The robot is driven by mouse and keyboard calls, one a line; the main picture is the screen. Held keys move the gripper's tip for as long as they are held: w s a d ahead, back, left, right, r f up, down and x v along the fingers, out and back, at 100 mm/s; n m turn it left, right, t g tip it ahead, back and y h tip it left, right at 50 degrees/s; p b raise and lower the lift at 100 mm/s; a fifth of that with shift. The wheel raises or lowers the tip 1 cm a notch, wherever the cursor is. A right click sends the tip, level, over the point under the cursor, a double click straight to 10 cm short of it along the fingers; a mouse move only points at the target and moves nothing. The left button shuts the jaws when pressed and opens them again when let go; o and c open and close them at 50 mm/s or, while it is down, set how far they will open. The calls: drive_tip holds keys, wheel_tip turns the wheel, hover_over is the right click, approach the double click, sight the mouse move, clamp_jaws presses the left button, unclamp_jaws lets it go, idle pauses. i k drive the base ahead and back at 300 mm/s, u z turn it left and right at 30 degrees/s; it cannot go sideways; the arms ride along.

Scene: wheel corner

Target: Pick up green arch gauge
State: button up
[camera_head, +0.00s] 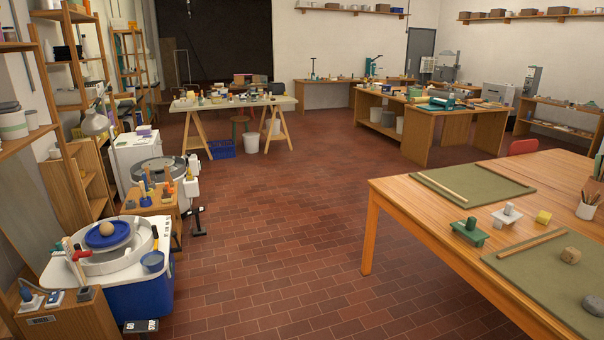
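A small green piece (467,233) stands near the left edge of the wooden table at the right. It looks like a flat green top on short legs, with a darker green block (471,224) on it. I cannot tell for sure whether it is the green arch gauge. On the left, several upright tools (150,182) stand on a wooden stool by the pottery wheels, too small to make out an arch shape. My gripper is not in view.
A blue and white pottery wheel (150,290) is at the left. The brick floor (270,240) between them is clear.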

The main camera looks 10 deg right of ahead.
sight(468, 228)
drive_tip(key=u, duration=0.45)
drive_tip(key=i, duration=2.35)
drive_tip(key=z, duration=0.85)
drive_tip(key=i, duration=0.55)
drive_tip(key=z, duration=0.75)
drive_tip(key=i, duration=0.55)
drive_tip(key=z, duration=0.3)
